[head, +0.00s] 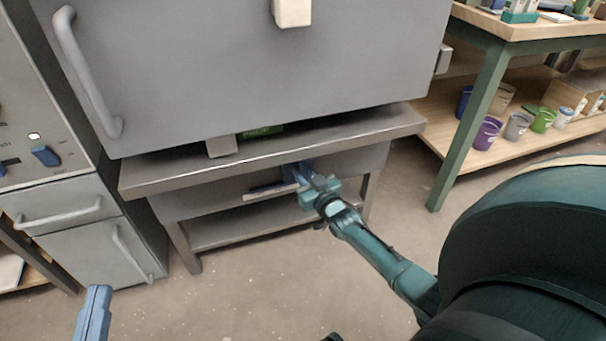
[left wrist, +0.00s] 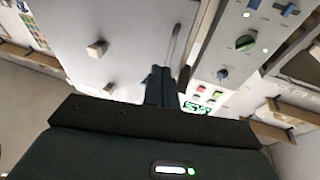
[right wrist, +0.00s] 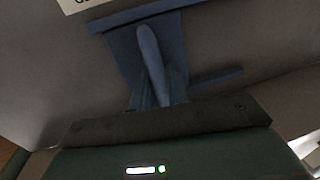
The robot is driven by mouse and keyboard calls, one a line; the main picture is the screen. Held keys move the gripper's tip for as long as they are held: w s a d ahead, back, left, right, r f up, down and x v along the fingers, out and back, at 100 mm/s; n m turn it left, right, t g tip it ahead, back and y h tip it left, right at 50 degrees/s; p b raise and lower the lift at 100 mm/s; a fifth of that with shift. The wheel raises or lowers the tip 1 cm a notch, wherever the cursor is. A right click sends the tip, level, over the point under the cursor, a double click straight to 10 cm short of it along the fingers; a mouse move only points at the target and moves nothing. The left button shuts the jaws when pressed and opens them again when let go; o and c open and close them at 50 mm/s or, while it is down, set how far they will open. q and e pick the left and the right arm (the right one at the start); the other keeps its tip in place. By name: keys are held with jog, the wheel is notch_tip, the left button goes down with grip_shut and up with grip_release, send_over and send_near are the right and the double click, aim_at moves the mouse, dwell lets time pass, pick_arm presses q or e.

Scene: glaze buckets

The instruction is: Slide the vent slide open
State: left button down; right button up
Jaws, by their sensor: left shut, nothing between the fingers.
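The vent slide is a blue plate with a rounded upright handle, set in the grey front panel under the kiln. Its plate (right wrist: 122,45) and handle (right wrist: 150,55) show large in the right wrist view. In the head view the slide (head: 268,188) is partly hidden by my right gripper (head: 302,176). The right fingers stand on both sides of the handle and appear closed against it. My left gripper (head: 98,292) is shut and empty at the lower left of the head view; its fingers (left wrist: 160,82) also show together in the left wrist view.
The grey kiln (head: 250,75) stands on a metal stand (head: 200,178) above the slide. A control cabinet (head: 40,120) is at left. A green-legged table (head: 470,125) with a shelf of buckets is at right. The floor before the stand is clear.

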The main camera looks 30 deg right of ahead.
pick_arm(q)
jog(key=shift+f, duration=0.15)
pick_arm(e)
grip_shut()
pick_arm(q)
jog(key=shift+f+p, duration=0.1)
jog(key=shift+p, duration=0.3)
pick_arm(e)
jog(key=w+a, duration=0.1)
jog(key=a, duration=0.7)
jog(key=shift+w, duration=0.4)
jog(key=shift+o, duration=2)
grip_release()
